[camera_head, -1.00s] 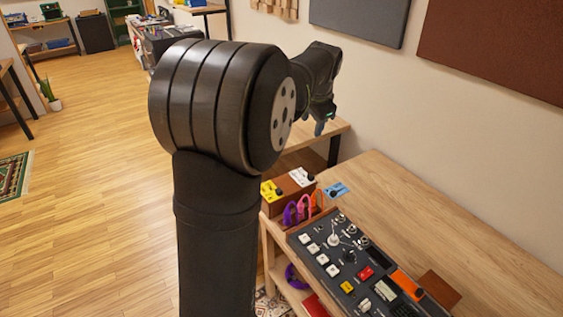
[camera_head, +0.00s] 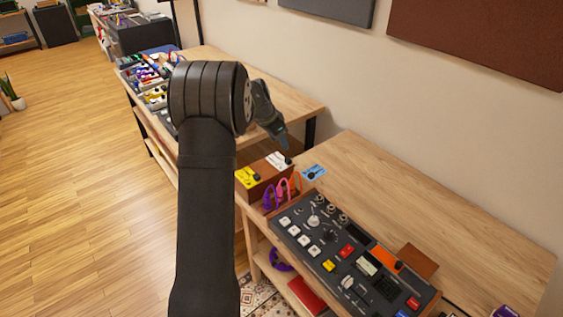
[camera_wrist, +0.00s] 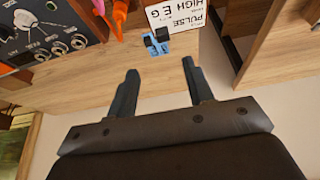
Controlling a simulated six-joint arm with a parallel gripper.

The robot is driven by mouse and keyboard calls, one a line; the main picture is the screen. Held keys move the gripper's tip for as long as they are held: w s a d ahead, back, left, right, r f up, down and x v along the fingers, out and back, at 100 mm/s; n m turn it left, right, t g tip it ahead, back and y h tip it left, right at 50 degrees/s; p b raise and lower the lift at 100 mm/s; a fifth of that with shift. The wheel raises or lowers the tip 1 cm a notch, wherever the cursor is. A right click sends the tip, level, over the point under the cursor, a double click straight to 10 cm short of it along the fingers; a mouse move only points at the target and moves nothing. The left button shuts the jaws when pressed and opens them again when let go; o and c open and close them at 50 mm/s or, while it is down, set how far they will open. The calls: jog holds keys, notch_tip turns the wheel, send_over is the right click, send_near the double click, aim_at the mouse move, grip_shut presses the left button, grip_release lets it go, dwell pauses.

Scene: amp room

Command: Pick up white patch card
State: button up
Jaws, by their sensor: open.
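The white patch card (camera_head: 279,160) lies on top of a brown box, with a black knob at its near end. In the wrist view the white card (camera_wrist: 176,12) shows dark print reading "PULSE HIGH EG", and its top is cut off by the frame. My gripper (camera_head: 284,143) is just above and beyond the white card in the head view. In the wrist view my gripper (camera_wrist: 157,72) has its two fingers apart with nothing between them. The card lies ahead of the fingertips, not between them.
A yellow card (camera_head: 247,177) shares the brown box (camera_head: 262,184). A blue card (camera_head: 314,172) lies on the table close by. Purple, pink and orange cables (camera_head: 282,188) and a dark control panel (camera_head: 340,250) stand nearer.

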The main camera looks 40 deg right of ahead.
send_over(287, 159)
jog(key=a, duration=0.2)
jog(key=f, duration=0.5)
jog(key=shift+s+f, duration=0.25)
jog(key=shift+f, duration=0.05)
jog(key=shift+w+a+x, duration=0.1)
jog(key=shift+a+x, duration=0.05)
jog(key=shift+x, duration=1.15)
jog(key=shift+w+a+x, duration=0.1)
jog(key=shift+w+x, duration=0.05)
jog(key=shift+x, duration=1.15)
jog(key=shift+f, duration=0.1)
grip_shut()
